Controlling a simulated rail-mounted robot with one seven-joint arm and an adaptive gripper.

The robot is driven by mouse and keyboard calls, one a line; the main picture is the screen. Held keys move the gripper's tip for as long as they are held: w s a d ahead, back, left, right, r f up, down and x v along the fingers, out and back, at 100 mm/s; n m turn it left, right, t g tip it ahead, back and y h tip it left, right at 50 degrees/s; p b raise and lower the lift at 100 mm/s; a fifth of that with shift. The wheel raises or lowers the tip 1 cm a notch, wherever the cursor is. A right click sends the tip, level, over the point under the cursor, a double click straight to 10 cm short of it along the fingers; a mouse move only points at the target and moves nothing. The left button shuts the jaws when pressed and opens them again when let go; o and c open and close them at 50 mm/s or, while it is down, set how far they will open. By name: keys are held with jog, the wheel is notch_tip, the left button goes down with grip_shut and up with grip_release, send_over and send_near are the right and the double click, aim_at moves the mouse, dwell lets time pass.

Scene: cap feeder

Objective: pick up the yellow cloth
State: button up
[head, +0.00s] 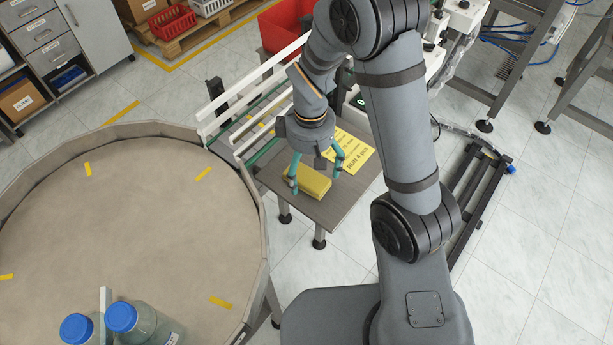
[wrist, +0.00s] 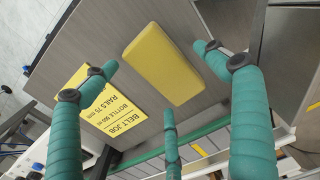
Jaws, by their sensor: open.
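The yellow cloth (head: 308,181) is a folded, rounded block lying flat on a small grey side table (head: 328,211). In the wrist view the cloth (wrist: 163,64) lies on the tabletop, beyond the fingers and between the left and right ones. My gripper (head: 315,178) has teal fingers and is open above the cloth, with fingers to either side of it in the head view. In the wrist view my gripper (wrist: 160,85) shows its fingers spread and empty. Whether any fingertip touches the cloth or table I cannot tell.
A yellow printed job card (head: 352,150) lies beside the cloth. A round turntable (head: 130,220) with a raised rim stands left, bearing blue-capped bottles (head: 122,317). White conveyor rails (head: 255,90) run behind the table. A red bin (head: 285,25) stands farther back.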

jog(key=shift+f, duration=0.25)
jog(key=shift+c, duration=0.9)
jog(key=c, duration=0.9)
